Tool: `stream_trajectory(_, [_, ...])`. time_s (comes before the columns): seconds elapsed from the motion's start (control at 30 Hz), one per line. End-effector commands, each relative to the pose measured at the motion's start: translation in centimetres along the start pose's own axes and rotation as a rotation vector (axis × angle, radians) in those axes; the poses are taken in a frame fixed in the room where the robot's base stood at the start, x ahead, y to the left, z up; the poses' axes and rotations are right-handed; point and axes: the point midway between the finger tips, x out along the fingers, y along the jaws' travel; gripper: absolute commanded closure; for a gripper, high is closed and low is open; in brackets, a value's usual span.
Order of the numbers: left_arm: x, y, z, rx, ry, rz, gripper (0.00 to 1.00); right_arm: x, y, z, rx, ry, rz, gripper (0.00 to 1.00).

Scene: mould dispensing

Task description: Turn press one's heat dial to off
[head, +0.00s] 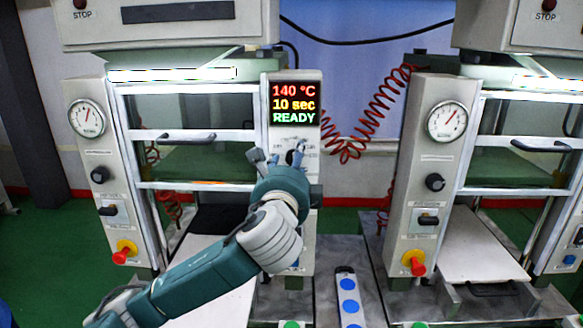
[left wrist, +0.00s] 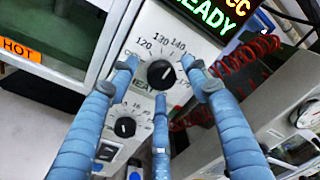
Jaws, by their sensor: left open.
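Press one's heat dial (left wrist: 160,74) is a black round knob on a pale panel, with numbers such as 120, 130 and 140 around it and partly covered lettering beside it. In the head view the dial (head: 294,157) is partly behind my left gripper (head: 277,160). The left wrist view shows the blue fingers of my left gripper (left wrist: 158,90) open, spread around the dial with nothing held. Whether any finger touches the panel is unclear. The display (head: 296,104) above the dial reads 140 °C, 10 sec, READY. My right gripper is not in view.
A second, smaller dial (left wrist: 125,127) sits below the heat dial. A HOT label (left wrist: 22,50) marks the press frame. Red coiled hoses (head: 365,125) hang right of the panel. Another press column (head: 425,190) with a gauge stands further right.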

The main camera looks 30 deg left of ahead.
Motion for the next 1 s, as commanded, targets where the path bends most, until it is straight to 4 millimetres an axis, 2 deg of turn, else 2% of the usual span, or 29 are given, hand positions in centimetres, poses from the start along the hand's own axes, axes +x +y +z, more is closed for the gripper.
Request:
stream_trajectory(0.27, [0.24, 0.00, 0.04, 0.000, -0.001, 0.000, 0.52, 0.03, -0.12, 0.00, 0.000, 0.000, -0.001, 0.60])
stream_trajectory(0.37, [0.23, 0.00, 0.03, 0.000, -0.001, 0.000, 0.68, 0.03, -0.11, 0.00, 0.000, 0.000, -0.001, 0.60])
stream_trajectory(0.5, [0.21, 0.00, 0.04, 0.000, -0.001, 0.000, 0.96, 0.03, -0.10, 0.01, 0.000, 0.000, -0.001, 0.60])
stream_trajectory(0.77, [0.20, 0.02, 0.03, -0.017, -0.002, -0.001, 0.96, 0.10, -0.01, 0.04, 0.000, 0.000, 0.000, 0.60])
stream_trajectory(1.0, [0.19, 0.08, -0.01, -0.122, -0.005, -0.009, 0.96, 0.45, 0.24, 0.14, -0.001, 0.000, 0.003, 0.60])
